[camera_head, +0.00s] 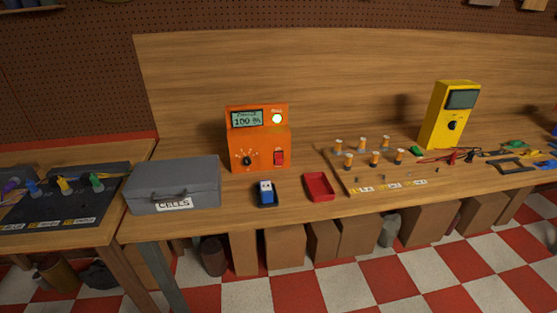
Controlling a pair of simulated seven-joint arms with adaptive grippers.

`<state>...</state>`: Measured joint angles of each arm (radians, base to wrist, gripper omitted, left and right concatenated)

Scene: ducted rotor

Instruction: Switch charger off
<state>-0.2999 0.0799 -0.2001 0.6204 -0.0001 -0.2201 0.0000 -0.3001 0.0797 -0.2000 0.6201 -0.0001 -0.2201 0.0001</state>
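The charger (260,140) is an orange box standing on the wooden bench, left of the middle. Neither of my grippers shows in the head view.
A grey case (174,186) labelled CELLS stands left of the charger. A blue and white item in a dark holder (265,194) and a red tray (318,186) lie in front. Several orange-and-white cells (375,158) and a yellow meter (450,115) stand to the right.

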